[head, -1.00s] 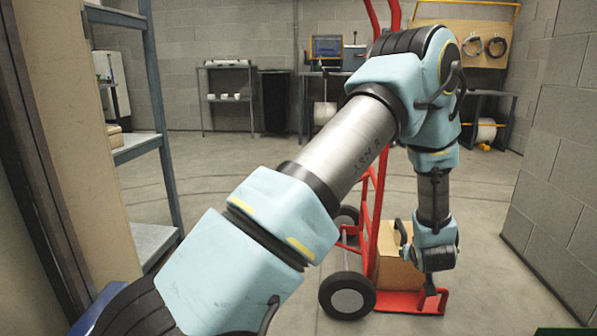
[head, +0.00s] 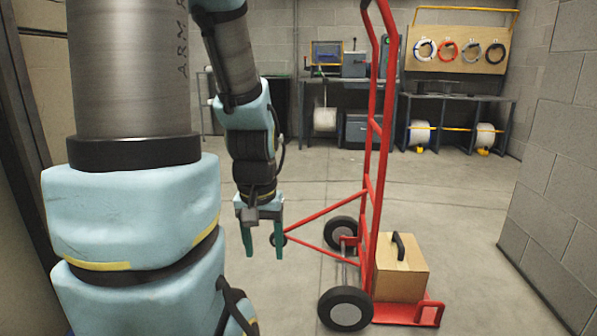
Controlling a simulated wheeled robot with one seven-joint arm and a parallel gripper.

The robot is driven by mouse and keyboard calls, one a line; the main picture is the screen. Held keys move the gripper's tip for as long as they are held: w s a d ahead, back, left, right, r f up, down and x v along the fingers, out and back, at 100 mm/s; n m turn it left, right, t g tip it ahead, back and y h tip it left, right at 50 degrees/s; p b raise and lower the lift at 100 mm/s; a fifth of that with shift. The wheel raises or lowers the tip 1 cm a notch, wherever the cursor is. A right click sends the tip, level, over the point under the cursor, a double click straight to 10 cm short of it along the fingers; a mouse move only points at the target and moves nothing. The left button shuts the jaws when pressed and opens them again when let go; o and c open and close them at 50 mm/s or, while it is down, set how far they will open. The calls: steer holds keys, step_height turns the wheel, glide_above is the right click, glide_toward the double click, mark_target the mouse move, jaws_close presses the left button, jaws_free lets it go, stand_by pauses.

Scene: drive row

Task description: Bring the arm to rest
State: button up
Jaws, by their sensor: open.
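My gripper (head: 263,245) hangs at the end of my folded arm in the head view, left of the red hand truck (head: 372,170). Its two green fingers point down and stand apart, with nothing between them. In the picture it is close to the truck's rear strut; I cannot tell the exact gap. A cardboard box (head: 402,275) with a black handle (head: 398,246) on top sits on the truck's toe plate. The truck stands upright on its black wheels.
A block wall (head: 555,170) closes the right side. At the back stand a bench with a grey machine (head: 354,63), a rack with white spools (head: 419,134) and a pegboard with coils (head: 460,48). Open concrete floor (head: 460,200) lies between truck and back wall.

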step_height(320, 180, up, 36)
steer(key=p, duration=3.5)
steer(key=shift+r, duration=0.25)
